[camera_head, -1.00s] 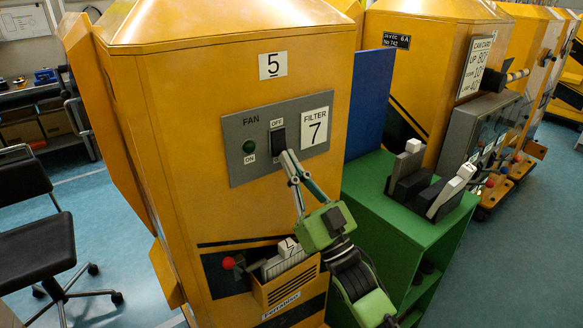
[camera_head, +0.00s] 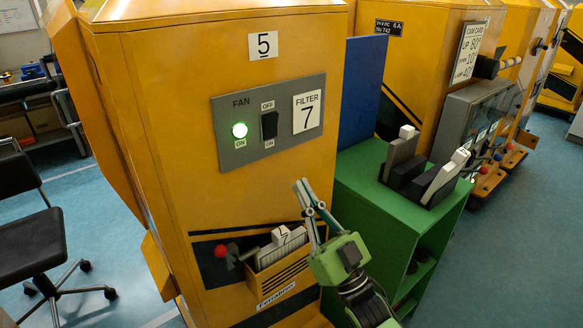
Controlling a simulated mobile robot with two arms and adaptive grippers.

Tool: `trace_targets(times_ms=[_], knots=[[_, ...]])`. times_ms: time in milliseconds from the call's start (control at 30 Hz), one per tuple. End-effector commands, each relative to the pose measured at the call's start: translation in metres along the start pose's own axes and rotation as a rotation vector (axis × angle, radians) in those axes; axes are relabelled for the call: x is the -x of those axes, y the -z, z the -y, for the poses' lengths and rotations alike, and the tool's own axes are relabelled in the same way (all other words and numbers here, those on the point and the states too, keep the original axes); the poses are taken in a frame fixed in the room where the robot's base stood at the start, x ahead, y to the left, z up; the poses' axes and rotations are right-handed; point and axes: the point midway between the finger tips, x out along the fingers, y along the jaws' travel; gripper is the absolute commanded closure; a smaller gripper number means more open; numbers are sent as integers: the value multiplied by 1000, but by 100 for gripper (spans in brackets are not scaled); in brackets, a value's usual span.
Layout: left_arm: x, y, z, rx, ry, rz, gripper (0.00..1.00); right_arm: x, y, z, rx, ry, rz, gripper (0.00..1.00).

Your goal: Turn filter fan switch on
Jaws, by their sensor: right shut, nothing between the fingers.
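The black filter fan switch (camera_head: 269,125) sits on a grey panel (camera_head: 226,164) on the yellow cabinet, between an OFF label above and an ON label below. The FILTER 7 label (camera_head: 307,112) is on the panel's right. My right gripper (camera_head: 304,189) is shut and empty, in front of the cabinet below the panel and apart from the switch. My left gripper is out of view.
A box of cards (camera_head: 283,262) and a red-knobbed lever (camera_head: 221,251) are low on the cabinet (camera_head: 170,120). A green stand (camera_head: 362,170) with black and white blocks stands at right. A black chair (camera_head: 34,240) is at left.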

Motion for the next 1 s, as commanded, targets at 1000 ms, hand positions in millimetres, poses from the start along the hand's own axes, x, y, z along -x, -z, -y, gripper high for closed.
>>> trace_targets(times_ms=[1000], knots=[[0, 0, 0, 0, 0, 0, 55, 39, -36, -13, 8, -43, 90, 100]])
